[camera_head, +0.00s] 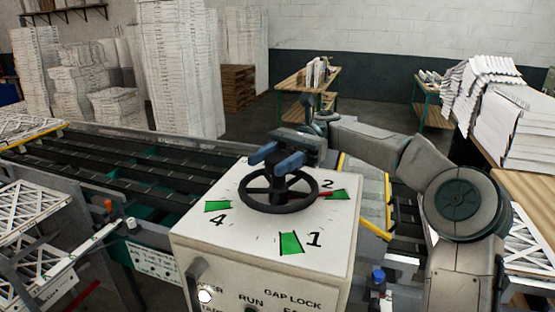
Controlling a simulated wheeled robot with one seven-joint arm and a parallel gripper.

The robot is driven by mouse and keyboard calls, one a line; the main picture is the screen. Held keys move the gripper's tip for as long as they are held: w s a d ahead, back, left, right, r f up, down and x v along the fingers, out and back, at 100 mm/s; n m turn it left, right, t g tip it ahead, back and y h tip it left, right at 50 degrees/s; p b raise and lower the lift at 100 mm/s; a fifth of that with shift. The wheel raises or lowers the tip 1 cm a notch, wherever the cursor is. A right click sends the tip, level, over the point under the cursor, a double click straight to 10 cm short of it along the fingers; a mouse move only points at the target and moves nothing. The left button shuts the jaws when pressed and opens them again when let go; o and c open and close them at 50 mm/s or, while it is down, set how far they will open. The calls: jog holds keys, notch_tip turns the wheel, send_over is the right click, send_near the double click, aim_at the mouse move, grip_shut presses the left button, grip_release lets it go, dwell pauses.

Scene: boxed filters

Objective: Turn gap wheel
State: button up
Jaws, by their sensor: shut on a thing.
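The black gap wheel (279,207) lies flat on top of a white control box (215,240). Green marks with the numbers 1, 2 and 4 show around it. A small red pointer at the wheel's right side lies at the green mark (337,195) by the 2. My gripper (277,157), with blue fingers, reaches in from the right and is above the wheel's centre. It is shut on the dark upright hub or knob of the wheel. The far part of the dial and the exact finger contact are hidden.
The box front carries labels RUN and GAP LOCK and a lit white button (205,295). A conveyor (120,190) with dark belts runs behind and left. Stacked filters (495,120) stand on a table at right. Tall white stacks (180,65) stand at the back left.

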jog(key=o, duration=1.4)
send_over(294, 172)
jog(key=shift+s, duration=0.1)
